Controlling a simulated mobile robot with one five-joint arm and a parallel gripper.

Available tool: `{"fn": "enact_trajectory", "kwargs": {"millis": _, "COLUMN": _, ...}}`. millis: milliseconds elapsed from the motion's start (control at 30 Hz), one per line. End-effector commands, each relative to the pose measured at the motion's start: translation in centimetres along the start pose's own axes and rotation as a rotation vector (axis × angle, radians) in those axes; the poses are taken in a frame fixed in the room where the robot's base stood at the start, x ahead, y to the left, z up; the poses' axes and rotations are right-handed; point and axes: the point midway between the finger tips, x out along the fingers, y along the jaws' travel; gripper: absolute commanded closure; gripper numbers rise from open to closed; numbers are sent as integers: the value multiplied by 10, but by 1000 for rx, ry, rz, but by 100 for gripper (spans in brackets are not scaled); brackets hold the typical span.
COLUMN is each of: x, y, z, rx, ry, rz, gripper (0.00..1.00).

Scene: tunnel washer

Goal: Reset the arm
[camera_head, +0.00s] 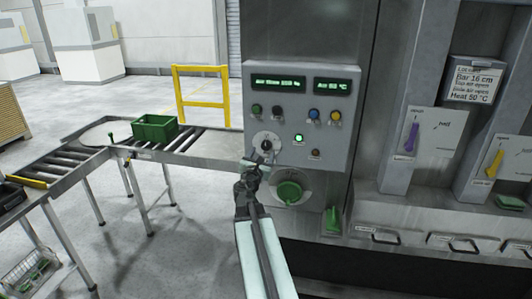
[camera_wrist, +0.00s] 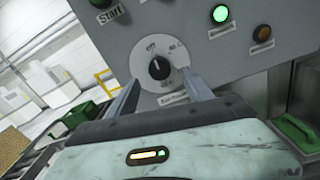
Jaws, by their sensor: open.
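My gripper (camera_head: 261,164) is open in front of the control panel (camera_head: 290,92). In the wrist view my gripper (camera_wrist: 164,90) has its two fingers spread, one on each side of the rotary knob (camera_wrist: 159,68). The knob is black on a pale round dial, with its pointer tilted. Nothing else shows between the fingers. I cannot tell whether the fingers touch the panel. In the head view the dial (camera_head: 266,141) shows just above my gripper. My arm (camera_head: 262,245) reaches up from the bottom of the picture.
A green round handle (camera_head: 289,192) lies just right of my gripper, below the panel. A green lit button (camera_head: 299,138) is on the panel. A roller conveyor (camera_head: 185,146) with a green crate (camera_head: 155,128) stands left. Purple (camera_head: 411,137) and yellow (camera_head: 494,162) levers are right.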

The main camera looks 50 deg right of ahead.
Motion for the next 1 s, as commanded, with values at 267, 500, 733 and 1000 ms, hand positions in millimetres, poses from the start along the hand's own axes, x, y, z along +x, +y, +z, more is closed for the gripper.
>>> {"fn": "enact_trajectory", "kwargs": {"millis": 267, "x": -30, "y": 7, "z": -1, "rx": -1, "ry": -1, "rz": -3, "gripper": 41}}
{"fn": "enact_trajectory", "kwargs": {"millis": 500, "x": -29, "y": 8, "z": -2, "rx": -1, "ry": -1, "rz": -2, "gripper": 41}}
{"fn": "enact_trajectory", "kwargs": {"millis": 733, "x": -33, "y": 18, "z": -9, "rx": -1, "ry": 2, "rz": 14, "gripper": 41}}
{"fn": "enact_trajectory", "kwargs": {"millis": 1000, "x": -106, "y": 146, "z": -107, "rx": 109, "ry": 108, "rz": 188, "gripper": 41}}
